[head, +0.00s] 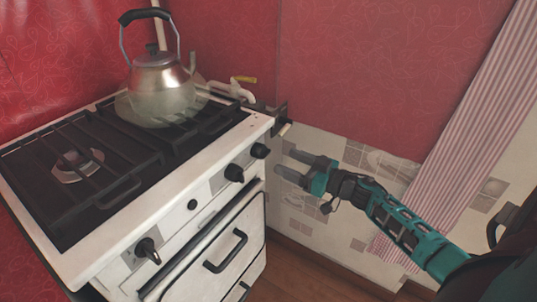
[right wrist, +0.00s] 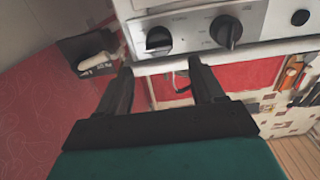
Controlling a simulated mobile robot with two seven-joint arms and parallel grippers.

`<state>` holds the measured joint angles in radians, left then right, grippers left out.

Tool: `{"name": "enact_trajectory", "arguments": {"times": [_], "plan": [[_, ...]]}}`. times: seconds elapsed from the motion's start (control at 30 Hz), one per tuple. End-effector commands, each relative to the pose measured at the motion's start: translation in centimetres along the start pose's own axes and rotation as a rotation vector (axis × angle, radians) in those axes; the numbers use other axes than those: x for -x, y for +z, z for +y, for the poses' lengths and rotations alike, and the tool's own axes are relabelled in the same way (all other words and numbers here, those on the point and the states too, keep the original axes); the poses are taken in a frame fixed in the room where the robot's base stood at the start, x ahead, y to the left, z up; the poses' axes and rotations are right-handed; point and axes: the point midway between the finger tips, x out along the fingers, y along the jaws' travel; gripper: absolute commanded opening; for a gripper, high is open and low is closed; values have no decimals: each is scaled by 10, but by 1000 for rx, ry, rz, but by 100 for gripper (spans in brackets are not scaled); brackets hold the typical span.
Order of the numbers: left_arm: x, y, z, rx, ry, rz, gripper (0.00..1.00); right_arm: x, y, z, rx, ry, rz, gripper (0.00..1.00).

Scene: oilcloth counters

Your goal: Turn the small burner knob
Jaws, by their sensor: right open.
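The white stove (head: 185,225) has several black knobs on its front panel. The rightmost knob (head: 260,150) sits at the panel's right end, with another knob (head: 234,172) beside it and one more knob (head: 147,250) at the left end. I cannot tell which one is the small burner's. My right gripper (head: 288,164) is open and empty, in front of the panel's right end and apart from it. In the right wrist view the end knob (right wrist: 158,40) appears just beyond and between my fingertips (right wrist: 160,68); the neighbouring knob (right wrist: 226,31) is to its right. My left gripper is out of view.
A metal kettle (head: 160,85) stands on the back of the black grates (head: 90,160). A small black button (head: 192,204) lies between the knobs. The oven handle (head: 226,252) juts out below. A striped cloth (head: 455,120) hangs at right. Space before the right-end knobs is free.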

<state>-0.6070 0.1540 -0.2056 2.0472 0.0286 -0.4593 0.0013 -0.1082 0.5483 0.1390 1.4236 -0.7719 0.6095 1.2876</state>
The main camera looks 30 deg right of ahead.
Motion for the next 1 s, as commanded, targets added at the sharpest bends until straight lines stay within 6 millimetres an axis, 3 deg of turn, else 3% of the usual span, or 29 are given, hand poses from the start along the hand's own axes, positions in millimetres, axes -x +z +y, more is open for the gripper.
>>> {"name": "enact_trajectory", "arguments": {"times": [0.2, 0.4, 0.83, 1.0], "plan": [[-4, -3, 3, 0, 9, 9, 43, -42, 1, 0, 0, 1, 3, 67], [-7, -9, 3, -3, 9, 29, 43, -64, 1, 0, 0, 2, 0, 67], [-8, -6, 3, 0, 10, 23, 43, -71, 0, 0, -1, 1, -1, 66], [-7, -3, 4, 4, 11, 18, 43, -71, 0, 0, -1, 1, -1, 50]]}}
